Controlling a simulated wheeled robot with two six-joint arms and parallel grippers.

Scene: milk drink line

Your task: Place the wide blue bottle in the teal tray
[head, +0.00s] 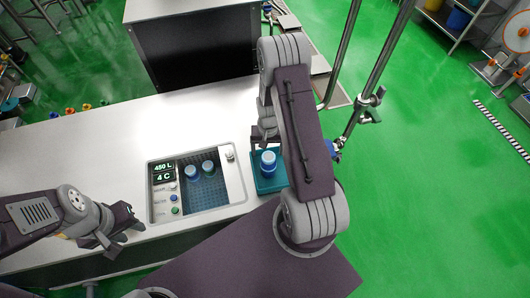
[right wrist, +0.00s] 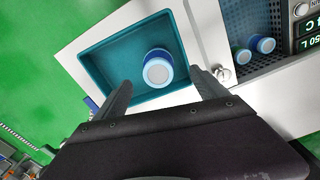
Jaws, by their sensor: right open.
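The wide blue bottle (head: 268,161) with a pale cap stands in the teal tray (head: 266,183). In the right wrist view the bottle (right wrist: 157,69) is inside the tray (right wrist: 110,60), near its lower right side. My right gripper (right wrist: 165,90) is open, its two fingers apart on either side of the bottle and nearer the camera. In the head view the right gripper (head: 262,135) is partly hidden by my arm. My left gripper (head: 133,222) is at the left of the counter, empty; its fingers look apart.
A sunken cooler (head: 239,190) with a display holds two more bottles (head: 200,170), left of the tray. A tap-like knob (right wrist: 224,73) stands between them. Metal pipes (head: 352,70) rise right of my right arm.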

